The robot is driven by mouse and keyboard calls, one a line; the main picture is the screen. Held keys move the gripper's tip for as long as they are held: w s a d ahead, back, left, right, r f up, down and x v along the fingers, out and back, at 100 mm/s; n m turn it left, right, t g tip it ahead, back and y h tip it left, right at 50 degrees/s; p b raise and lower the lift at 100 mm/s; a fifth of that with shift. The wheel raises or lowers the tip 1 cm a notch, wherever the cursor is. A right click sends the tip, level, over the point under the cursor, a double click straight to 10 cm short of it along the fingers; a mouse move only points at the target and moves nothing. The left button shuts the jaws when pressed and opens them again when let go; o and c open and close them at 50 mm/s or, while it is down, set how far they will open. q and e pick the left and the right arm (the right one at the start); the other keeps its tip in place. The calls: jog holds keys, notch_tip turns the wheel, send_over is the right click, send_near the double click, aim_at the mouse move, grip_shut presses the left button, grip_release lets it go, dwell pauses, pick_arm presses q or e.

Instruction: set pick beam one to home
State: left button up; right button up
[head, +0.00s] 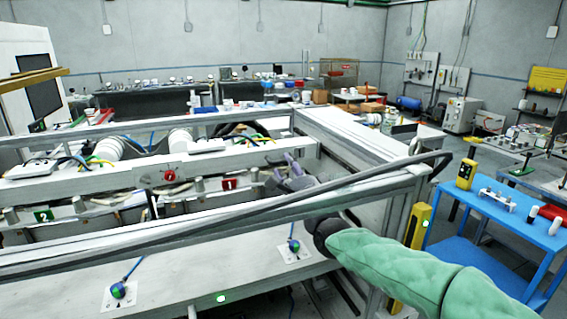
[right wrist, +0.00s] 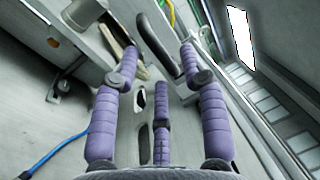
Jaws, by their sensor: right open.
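A red plate marked 1 (head: 229,184) sits on the lower beam in the head view. A green plate marked 2 (head: 43,215) sits farther left. My right gripper (head: 284,168) reaches over the front rail, just right of the red plate and apart from it. In the right wrist view, its purple-padded fingers (right wrist: 158,58) are spread and hold nothing. A dark curved handle-like bar (right wrist: 158,45) shows between and beyond the fingertips; I cannot tell whether they touch it. My left gripper is not in view.
A pale frame rail (head: 100,252) runs across in front of the beams. Two blue-green knobs (head: 118,290) (head: 294,246) stand on the front panel. A blue cart (head: 465,215) is at right. A blue cable (right wrist: 55,150) lies left in the wrist view.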

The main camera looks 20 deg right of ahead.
jog(key=shift+w+d+r, duration=0.1)
jog(key=shift+w+r, duration=0.05)
jog(key=shift+w, duration=0.7)
jog(key=shift+w+r, duration=0.1)
jog(key=shift+w, duration=0.7)
grip_shut()
